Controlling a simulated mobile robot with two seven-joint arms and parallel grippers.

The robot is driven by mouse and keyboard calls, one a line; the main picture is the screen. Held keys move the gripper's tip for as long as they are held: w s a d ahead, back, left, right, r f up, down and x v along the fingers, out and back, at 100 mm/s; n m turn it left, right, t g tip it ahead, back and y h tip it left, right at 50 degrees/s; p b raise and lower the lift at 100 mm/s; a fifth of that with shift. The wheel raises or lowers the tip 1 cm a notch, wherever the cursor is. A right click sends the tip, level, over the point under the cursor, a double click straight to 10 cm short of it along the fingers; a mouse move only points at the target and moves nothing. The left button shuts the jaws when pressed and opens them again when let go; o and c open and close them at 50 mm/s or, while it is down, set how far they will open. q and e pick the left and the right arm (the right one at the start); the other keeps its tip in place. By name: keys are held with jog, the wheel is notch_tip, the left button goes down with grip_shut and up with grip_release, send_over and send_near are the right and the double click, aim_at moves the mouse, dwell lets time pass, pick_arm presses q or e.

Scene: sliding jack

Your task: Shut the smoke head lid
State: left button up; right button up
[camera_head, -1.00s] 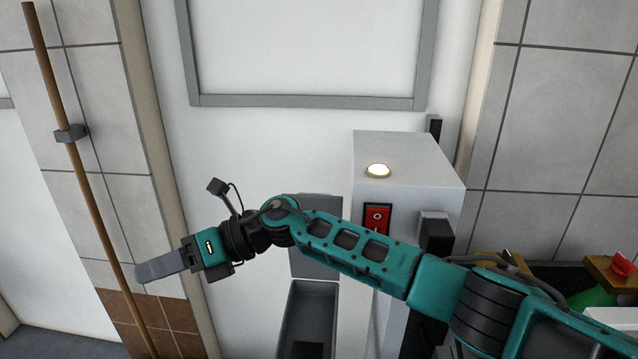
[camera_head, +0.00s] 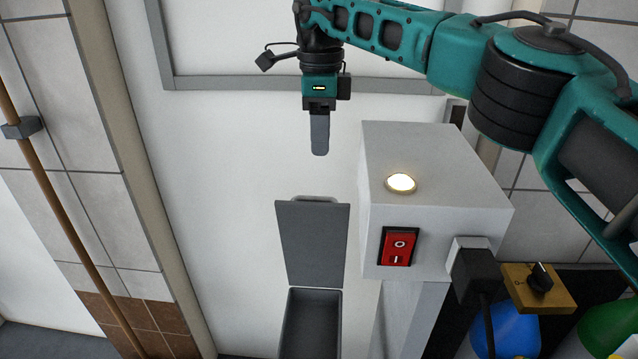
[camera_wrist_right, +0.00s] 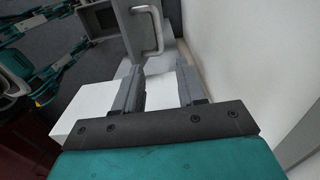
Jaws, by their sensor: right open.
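The smoke head lid is a dark grey panel (camera_head: 312,243) standing open, upright above an open grey box (camera_head: 310,325) near the wall. A light grey handle (camera_head: 315,198) shows at the lid's top edge. My right gripper (camera_head: 320,152) points down above the lid, apart from it, seen edge-on in the head view. In the right wrist view my right gripper (camera_wrist_right: 160,75) is open and empty, with the pale handle (camera_wrist_right: 158,30) beyond its fingertips. My left gripper is not in view.
A white cabinet (camera_head: 430,160) with a lit round lamp (camera_head: 400,183) and red switch (camera_head: 398,246) stands right of the lid. A wooden pole (camera_head: 50,190) is at the left. A yellow block with a black knob (camera_head: 540,285) is at the lower right. Bare wall lies left of the lid.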

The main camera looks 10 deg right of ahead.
notch_tip(320, 180, down, 11)
jog(key=shift+s+f, duration=0.1)
jog(key=shift+f, duration=0.05)
jog(key=shift+c, duration=0.2)
grip_shut()
dwell(0.3)
